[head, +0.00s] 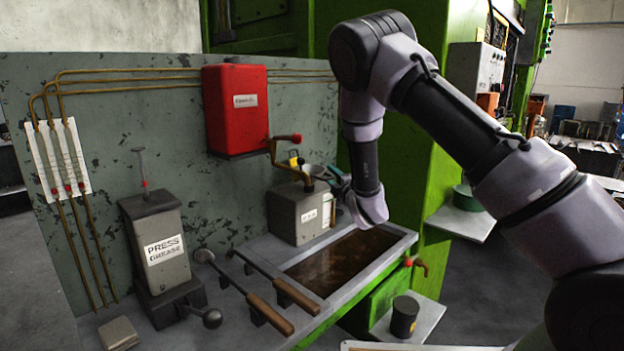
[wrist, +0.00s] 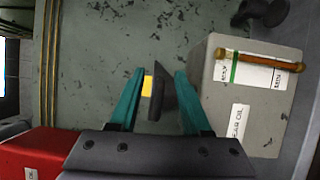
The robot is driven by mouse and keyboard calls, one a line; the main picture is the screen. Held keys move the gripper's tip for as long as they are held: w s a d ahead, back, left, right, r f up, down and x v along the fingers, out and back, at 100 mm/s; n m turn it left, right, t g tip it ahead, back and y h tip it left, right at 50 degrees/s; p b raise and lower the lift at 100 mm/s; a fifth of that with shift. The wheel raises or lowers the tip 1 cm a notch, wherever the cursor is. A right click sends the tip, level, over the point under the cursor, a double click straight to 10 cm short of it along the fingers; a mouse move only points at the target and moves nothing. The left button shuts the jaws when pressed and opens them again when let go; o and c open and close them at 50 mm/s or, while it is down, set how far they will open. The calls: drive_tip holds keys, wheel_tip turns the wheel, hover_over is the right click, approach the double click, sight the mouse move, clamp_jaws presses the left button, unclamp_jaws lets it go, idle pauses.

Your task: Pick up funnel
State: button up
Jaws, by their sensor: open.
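My gripper (wrist: 159,73) is open, with a teal finger on each side of this shape. I cannot tell whether either finger touches it. In the head view my gripper (head: 337,177) is just right of the funnel, partly hidden by my wrist.
A brown-filled trough (head: 340,262) lies below. A press grease unit (head: 158,245) and two wooden-handled tools (head: 270,316) are at left.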

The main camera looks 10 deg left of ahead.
clamp_jaws()
drive_tip(key=shift+d, duration=0.1)
idle(1.2)
